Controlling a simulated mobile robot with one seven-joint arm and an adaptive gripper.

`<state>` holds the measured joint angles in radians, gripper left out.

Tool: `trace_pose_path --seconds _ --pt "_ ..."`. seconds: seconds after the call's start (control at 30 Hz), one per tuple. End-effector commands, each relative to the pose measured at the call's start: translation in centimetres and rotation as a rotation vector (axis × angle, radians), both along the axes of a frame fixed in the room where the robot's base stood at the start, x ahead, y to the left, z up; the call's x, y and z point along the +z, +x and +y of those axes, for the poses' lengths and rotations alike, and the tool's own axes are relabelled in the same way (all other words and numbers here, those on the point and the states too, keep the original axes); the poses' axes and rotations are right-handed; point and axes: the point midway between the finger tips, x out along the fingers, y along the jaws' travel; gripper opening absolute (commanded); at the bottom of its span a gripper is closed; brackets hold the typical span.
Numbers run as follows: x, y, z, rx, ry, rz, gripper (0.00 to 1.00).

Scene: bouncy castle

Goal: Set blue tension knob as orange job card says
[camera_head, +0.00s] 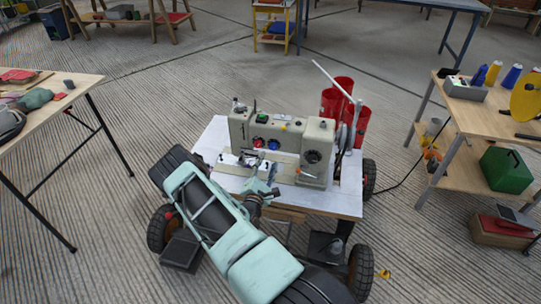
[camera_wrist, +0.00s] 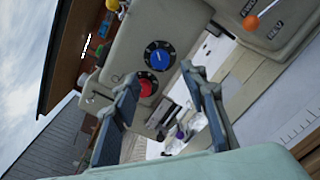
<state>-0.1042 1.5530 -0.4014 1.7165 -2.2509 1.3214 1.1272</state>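A beige sewing machine (camera_head: 285,135) stands on a white-topped wheeled table. The blue tension knob (camera_head: 273,144) is on its front, beside a red knob (camera_head: 258,142). In the wrist view, the blue knob (camera_wrist: 161,56) sits on a black dial with white marks, too small to read. The red knob (camera_wrist: 146,87) shows below it, near the left fingertip. My gripper (camera_wrist: 160,77) is open and empty, its fingers apart and pointing toward the knobs. In the head view my gripper (camera_head: 262,176) is in front of the machine. I cannot make out an orange job card.
An orange-tipped lever (camera_wrist: 250,22) projects from the machine. Red cylinders (camera_head: 346,105) stand behind it. A workbench with a green box (camera_head: 505,170) is at right, and a wooden table (camera_head: 45,110) at left. Ribbed floor between them is mostly clear.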

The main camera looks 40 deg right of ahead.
Motion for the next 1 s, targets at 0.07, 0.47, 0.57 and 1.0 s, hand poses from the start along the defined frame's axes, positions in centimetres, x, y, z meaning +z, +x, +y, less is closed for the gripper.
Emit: trace_pose_path --seconds 0.07,0.47,0.57,1.0 --pt "0.0 -1.0 1.3 0.001 0.0 0.002 0.4" --pt "0.0 -3.0 3.5 0.0 0.0 -0.002 0.4" --pt "0.0 -3.0 3.5 -0.001 0.0 -0.001 0.4" --pt "1.0 -2.6 3.1 -0.025 -0.002 -0.015 0.4"
